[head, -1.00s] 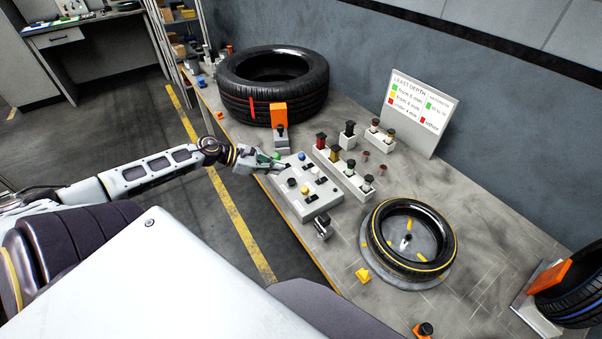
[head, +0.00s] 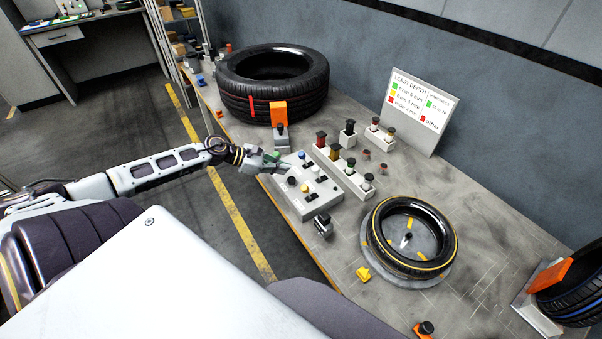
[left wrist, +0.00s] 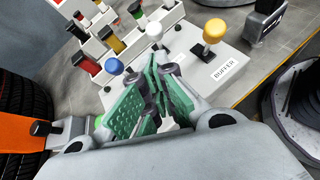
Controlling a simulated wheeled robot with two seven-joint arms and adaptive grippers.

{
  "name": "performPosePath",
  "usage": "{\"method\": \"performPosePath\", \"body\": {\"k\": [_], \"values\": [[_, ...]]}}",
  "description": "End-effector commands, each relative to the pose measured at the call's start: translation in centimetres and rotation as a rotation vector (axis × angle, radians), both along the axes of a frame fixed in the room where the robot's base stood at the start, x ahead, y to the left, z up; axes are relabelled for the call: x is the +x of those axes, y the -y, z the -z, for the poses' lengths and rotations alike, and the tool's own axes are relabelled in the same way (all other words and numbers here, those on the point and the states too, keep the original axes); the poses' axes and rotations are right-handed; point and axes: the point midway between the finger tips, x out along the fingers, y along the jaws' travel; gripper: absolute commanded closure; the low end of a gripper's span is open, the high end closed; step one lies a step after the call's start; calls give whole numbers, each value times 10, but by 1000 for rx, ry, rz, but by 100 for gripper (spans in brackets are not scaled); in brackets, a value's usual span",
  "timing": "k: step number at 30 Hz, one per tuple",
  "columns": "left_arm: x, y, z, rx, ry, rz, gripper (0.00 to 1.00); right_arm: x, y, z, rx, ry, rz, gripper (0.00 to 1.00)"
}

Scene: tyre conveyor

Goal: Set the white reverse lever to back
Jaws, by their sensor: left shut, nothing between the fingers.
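The white-knobbed lever (head: 314,169) stands on the light grey control box (head: 322,205) at the table's near edge. In the left wrist view its white knob (left wrist: 154,29) shows just beyond the fingertips. A blue knob (left wrist: 114,66) is left of it and a yellow knob (left wrist: 214,30) is right of it, above a "BUFFER" label. My left gripper (head: 284,164) is shut and empty at the box's left edge. Its green-padded fingers (left wrist: 158,92) hide part of the box, and I cannot tell whether they touch a lever. My right gripper is out of view.
A large tyre (head: 272,82) and an orange-topped stand (head: 279,118) lie beyond the box. A row of coloured handles (head: 345,168) stands behind it. A smaller tyre (head: 411,237) lies on a round plate to the right. A grey-black device (head: 322,226) sits close to the box's front.

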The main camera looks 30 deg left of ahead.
Motion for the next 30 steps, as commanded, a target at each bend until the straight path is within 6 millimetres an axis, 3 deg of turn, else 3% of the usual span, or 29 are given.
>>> {"method": "performPosePath", "body": {"k": [12,30], "values": [[13,12,10,1,1,0,100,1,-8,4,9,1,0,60],[29,28,23,0,0,-2,100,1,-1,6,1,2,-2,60]]}}
